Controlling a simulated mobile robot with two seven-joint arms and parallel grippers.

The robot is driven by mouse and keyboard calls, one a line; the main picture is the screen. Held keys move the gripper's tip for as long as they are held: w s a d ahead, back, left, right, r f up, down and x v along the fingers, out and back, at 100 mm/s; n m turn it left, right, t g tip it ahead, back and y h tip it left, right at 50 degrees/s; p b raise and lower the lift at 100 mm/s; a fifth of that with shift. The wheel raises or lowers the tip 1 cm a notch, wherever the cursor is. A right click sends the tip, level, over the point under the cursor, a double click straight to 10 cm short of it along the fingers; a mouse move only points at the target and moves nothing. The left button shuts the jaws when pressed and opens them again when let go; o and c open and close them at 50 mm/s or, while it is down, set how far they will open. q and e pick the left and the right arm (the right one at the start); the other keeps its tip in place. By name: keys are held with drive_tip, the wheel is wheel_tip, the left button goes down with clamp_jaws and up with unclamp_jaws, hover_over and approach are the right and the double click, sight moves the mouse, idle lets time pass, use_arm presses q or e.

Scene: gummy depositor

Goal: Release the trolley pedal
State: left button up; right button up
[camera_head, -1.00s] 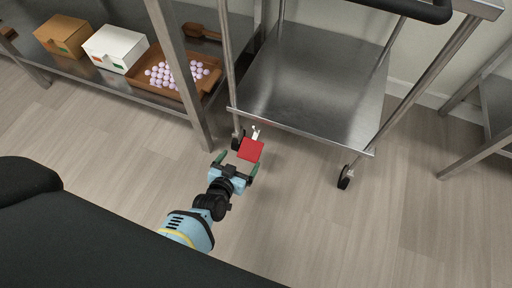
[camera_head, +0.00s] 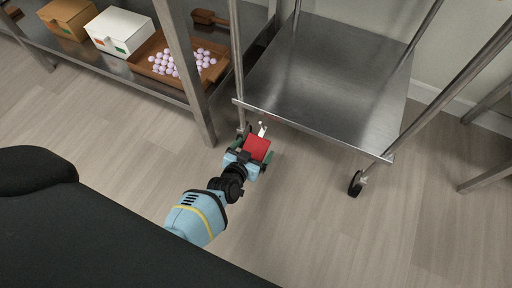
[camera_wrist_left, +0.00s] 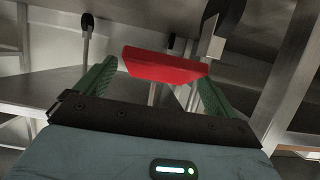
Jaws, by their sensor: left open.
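The red trolley pedal (camera_head: 257,146) sits by the front left wheel of the steel trolley (camera_head: 325,85), low near the floor. In the left wrist view the pedal (camera_wrist_left: 165,67) lies between the two green fingers, towards their tips. My left gripper (camera_head: 257,150) is open, with one finger on each side of the pedal. Part of the pedal's near edge is covered by the gripper in the head view. Whether the fingers touch the pedal I cannot tell. My right gripper is not in view.
The trolley's front right caster (camera_head: 356,183) stands on the floor. Left is a steel rack (camera_head: 205,125) whose lower shelf holds a brown tray (camera_head: 148,68) of lilac pieces, a white box (camera_head: 119,31) and a brown box (camera_head: 68,17). The floor in front is clear.

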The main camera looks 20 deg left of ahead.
use_arm(q)
drive_tip(key=shift+b+x, duration=0.4)
drive_tip(key=shift+x, duration=0.4)
drive_tip(key=shift+w, duration=0.2)
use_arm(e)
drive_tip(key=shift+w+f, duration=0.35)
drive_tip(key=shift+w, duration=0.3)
use_arm(q)
drive_tip(key=shift+c, duration=0.4)
